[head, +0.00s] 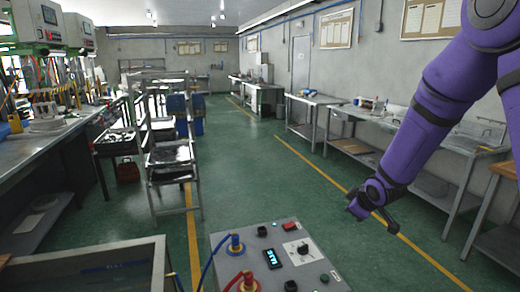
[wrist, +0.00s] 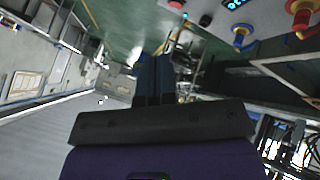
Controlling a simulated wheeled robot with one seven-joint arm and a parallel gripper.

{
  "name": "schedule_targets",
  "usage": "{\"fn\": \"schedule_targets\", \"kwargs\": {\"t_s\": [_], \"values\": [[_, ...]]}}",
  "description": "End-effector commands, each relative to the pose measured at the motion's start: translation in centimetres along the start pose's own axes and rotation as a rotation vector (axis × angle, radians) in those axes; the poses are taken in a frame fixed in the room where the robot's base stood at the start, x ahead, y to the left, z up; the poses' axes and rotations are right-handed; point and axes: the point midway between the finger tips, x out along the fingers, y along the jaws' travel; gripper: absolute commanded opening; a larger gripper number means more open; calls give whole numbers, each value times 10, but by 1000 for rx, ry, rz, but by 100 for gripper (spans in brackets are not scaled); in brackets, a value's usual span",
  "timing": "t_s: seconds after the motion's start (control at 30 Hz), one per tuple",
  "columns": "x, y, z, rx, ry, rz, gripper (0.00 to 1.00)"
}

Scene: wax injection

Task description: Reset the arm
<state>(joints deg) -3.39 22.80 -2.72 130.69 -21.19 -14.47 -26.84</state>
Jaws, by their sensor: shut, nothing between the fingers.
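My arm is purple and hangs down from the upper right of the head view. My gripper (head: 358,209) is at its lower end, in the air over the green floor, to the right of the grey control box (head: 222,239). In the wrist view my gripper (wrist: 155,62) shows as two dark fingers side by side, shut with nothing held. No object touches it.
The control box has blue and red connectors, knobs and a small display. A workbench (head: 40,162) with machines runs along the left, with a metal rack (head: 172,180) beside it. Tables (head: 318,100) line the right wall. The green aisle (head: 270,185) between is clear.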

Motion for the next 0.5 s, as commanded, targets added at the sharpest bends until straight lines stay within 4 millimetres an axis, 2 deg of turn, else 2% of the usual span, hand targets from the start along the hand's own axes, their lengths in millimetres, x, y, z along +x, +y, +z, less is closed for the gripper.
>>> {"fn": "schedule_targets", "kwargs": {"t_s": [0.03, 0.23, 0.5], "values": [[-20, 7, -4, 30, -10, 13, 0], [-91, 20, -7, 160, -68, 37, 0], [-185, 17, 0, 343, -132, 54, 0]]}}
